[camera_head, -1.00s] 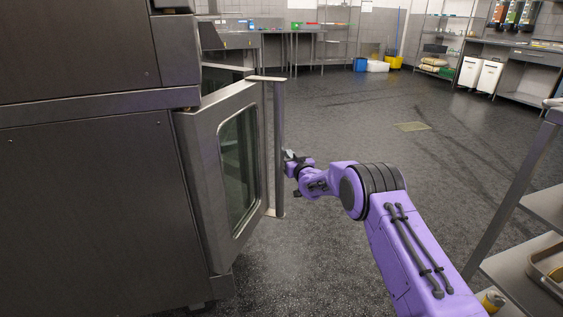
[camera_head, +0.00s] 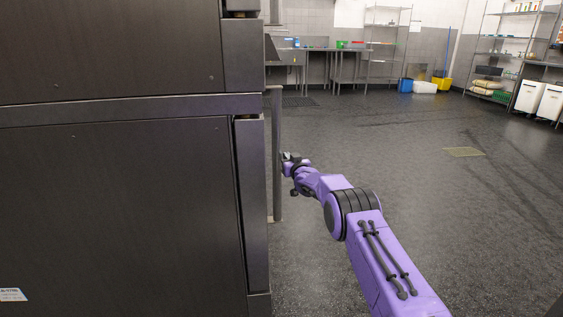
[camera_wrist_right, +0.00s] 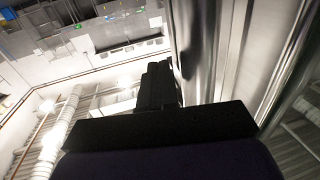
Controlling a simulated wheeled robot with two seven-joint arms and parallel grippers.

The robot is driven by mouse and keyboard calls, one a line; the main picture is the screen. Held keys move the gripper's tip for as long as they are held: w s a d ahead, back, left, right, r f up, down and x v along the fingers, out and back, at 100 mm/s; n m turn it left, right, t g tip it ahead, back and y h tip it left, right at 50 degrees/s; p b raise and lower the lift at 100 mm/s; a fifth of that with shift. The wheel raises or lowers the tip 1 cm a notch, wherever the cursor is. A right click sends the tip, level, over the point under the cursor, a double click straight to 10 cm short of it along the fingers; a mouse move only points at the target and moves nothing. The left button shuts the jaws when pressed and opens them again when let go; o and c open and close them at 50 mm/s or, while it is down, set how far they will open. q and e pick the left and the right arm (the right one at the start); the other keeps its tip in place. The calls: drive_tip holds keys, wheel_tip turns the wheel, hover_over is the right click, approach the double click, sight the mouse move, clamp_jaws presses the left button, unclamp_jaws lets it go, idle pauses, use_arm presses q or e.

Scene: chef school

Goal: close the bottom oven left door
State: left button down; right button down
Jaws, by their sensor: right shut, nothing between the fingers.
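The bottom oven left door (camera_head: 252,205) shows edge-on at the right side of the dark oven (camera_head: 120,210). It lies nearly flush with the oven front, with a thin dark gap along its near edge. Its long vertical handle (camera_head: 277,150) stands out on the right. My right gripper (camera_head: 287,158) is shut and empty, right beside the handle at mid height; contact is hard to tell. In the right wrist view the dark gripper fingers (camera_wrist_right: 158,85) are together, beside a bright metal vertical surface. My left gripper is not in view.
Open dark floor (camera_head: 390,150) lies to the right of the oven. Steel tables, a yellow bucket (camera_head: 441,84) and a blue bin (camera_head: 406,85) stand far back. White bins (camera_head: 531,96) stand at the right.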

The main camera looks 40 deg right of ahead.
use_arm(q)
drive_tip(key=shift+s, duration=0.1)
use_arm(e)
drive_tip(key=shift+w+a, duration=0.1)
drive_tip(key=shift+w, duration=0.05)
